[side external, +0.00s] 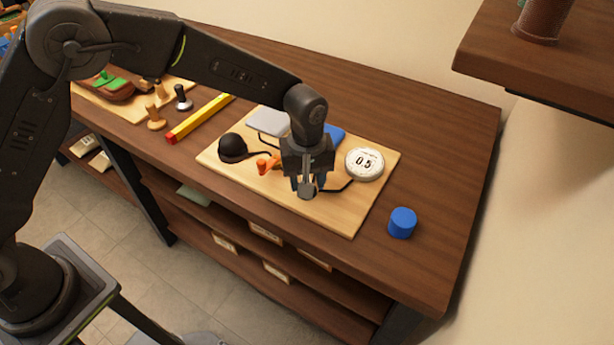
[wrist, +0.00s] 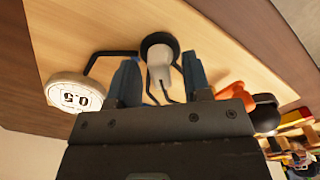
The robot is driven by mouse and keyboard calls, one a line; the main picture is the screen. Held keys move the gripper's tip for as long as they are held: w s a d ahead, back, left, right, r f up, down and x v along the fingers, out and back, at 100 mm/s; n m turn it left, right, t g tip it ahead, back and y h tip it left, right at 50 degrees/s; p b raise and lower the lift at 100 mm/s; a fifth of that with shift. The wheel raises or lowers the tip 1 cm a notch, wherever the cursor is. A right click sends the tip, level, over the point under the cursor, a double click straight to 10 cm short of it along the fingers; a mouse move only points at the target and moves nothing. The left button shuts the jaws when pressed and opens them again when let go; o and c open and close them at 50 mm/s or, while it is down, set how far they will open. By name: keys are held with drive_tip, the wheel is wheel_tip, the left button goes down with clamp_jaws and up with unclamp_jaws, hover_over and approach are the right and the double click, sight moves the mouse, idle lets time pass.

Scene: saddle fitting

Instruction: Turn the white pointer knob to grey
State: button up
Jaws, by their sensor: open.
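The white pointer knob (wrist: 160,68) shows in the wrist view on a dark round base, between the fingers of my gripper (wrist: 159,60). The fingers are open, one on each side of the knob, and I cannot tell whether either touches it. In the side view my gripper (side external: 307,186) points down over the front of the light wooden board (side external: 340,215), and hides most of the knob. A grey pad (side external: 268,122) lies at the back of the board, with a blue pad (side external: 334,133) to its right, partly behind my gripper. Which way the pointer faces is unclear.
A round white dial (side external: 364,163) reading 0.5 sits right of my gripper. An orange handle (side external: 267,165) and a black dome (side external: 232,148) stand to its left. A blue cylinder (side external: 402,223) stands off the board. A yellow bar (side external: 200,118) lies farther left.

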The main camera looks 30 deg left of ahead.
wheel_tip(320, 180, up, 14)
idle(0.6)
